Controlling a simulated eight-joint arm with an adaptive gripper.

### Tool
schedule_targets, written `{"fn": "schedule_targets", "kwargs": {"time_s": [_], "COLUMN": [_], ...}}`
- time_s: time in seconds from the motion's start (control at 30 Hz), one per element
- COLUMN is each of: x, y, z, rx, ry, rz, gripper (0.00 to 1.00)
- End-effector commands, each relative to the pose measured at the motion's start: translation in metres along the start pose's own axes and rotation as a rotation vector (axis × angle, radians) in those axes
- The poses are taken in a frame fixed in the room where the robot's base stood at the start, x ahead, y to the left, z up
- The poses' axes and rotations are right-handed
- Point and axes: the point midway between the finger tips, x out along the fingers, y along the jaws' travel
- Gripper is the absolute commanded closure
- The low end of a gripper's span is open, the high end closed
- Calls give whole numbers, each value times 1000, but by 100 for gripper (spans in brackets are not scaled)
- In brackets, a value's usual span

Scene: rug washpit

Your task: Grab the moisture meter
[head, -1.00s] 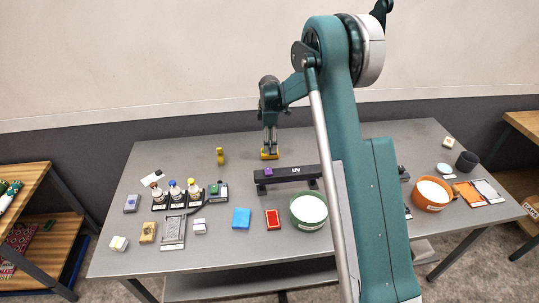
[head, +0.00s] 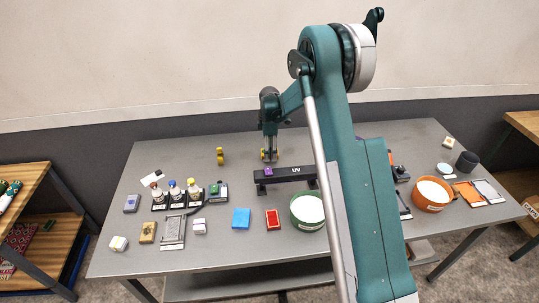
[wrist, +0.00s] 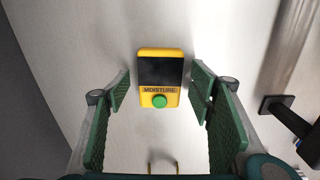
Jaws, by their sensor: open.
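The moisture meter (wrist: 160,98) is a yellow block with a dark screen, a MOISTURE label and a green button. It lies on the grey table (head: 330,145) near the back. In the wrist view it sits between and slightly beyond the green fingertips of my gripper (wrist: 161,88), with a gap on both sides. My gripper is open and holds nothing.
Bottles (head: 175,190), a green bowl (head: 297,222) and an orange bowl (head: 418,205) are farther forward.

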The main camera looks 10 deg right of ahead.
Motion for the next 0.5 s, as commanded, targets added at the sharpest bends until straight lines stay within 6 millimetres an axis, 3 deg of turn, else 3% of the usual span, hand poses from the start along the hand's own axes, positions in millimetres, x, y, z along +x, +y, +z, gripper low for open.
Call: {"fn": "schedule_targets", "kwargs": {"time_s": [0.07, 0.33, 0.5], "x": [0, 0, 0], "y": [0, 0, 0], "z": [0, 0, 0], "rx": [0, 0, 0], "ry": [0, 0, 0], "rz": [0, 0, 0], "gripper": [46, 80, 80]}}
